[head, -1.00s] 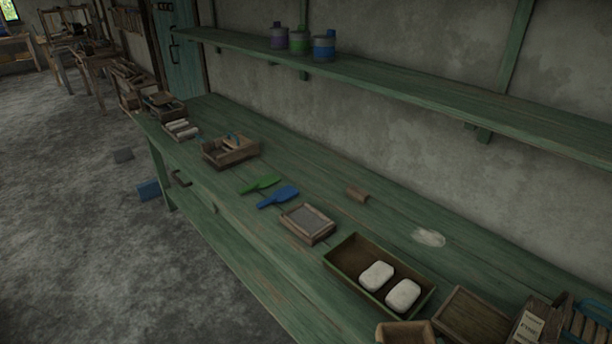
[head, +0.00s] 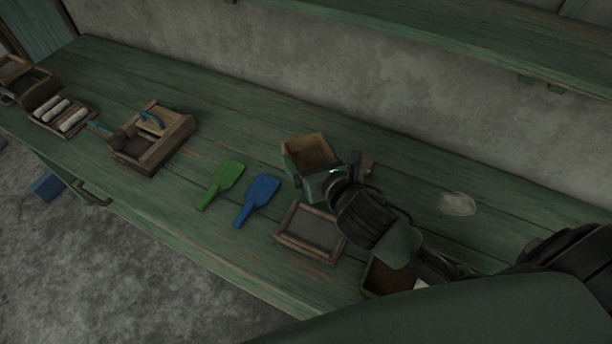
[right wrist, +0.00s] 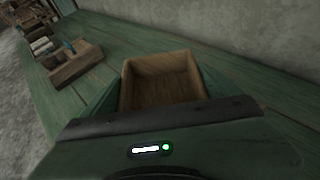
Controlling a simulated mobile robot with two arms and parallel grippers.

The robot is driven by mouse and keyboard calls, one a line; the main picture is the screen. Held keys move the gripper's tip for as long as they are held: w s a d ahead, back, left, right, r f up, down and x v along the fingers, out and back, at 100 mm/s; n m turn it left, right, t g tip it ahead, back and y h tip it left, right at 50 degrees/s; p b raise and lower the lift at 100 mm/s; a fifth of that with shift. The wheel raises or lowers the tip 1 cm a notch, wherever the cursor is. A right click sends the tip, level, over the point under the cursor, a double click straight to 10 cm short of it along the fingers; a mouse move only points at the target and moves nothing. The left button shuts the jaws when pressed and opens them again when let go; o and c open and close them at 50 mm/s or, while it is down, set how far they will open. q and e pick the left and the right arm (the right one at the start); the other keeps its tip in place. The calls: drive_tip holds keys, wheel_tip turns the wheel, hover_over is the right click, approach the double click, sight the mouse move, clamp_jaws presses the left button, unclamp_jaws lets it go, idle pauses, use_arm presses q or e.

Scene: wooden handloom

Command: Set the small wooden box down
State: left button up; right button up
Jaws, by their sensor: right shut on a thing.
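The small wooden box (head: 308,153) is open at the top and empty. It is in the jaws of my right gripper (head: 316,178), near the middle of the green bench (head: 235,115). In the right wrist view the box (right wrist: 161,82) sits upright between the green fingers, its inside bare wood. I cannot tell whether its underside touches the bench. My right arm hides part of the bench to the right. My left gripper is not in view.
A green scoop (head: 222,184), a blue scoop (head: 258,199) and a framed grey slab (head: 312,232) lie close in front of the box. A small brown block sits just behind the gripper. A wooden caddy (head: 152,140) stands left. Bench behind the scoops is clear.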

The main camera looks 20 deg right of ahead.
drive_tip(key=w+d+r, duration=0.3)
drive_tip(key=w+r, duration=0.1)
drive_tip(key=w, duration=0.3)
drive_tip(key=shift+h, duration=0.4)
drive_tip(key=f, duration=0.5)
drive_tip(key=f+b, duration=0.1)
drive_tip(key=f, duration=0.9)
drive_tip(key=shift+w+a+f, duration=0.15)
drive_tip(key=shift+w+a, duration=0.05)
drive_tip(key=shift+a, duration=0.1)
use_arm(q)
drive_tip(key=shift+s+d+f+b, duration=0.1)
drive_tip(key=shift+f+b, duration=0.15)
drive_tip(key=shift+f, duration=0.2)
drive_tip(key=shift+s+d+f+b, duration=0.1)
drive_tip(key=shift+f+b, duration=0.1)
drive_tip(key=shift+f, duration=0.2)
use_arm(e)
drive_tip(key=shift+f, duration=2.1)
drive_tip(key=o, duration=1.2)
drive_tip(key=shift+f, duration=0.1)
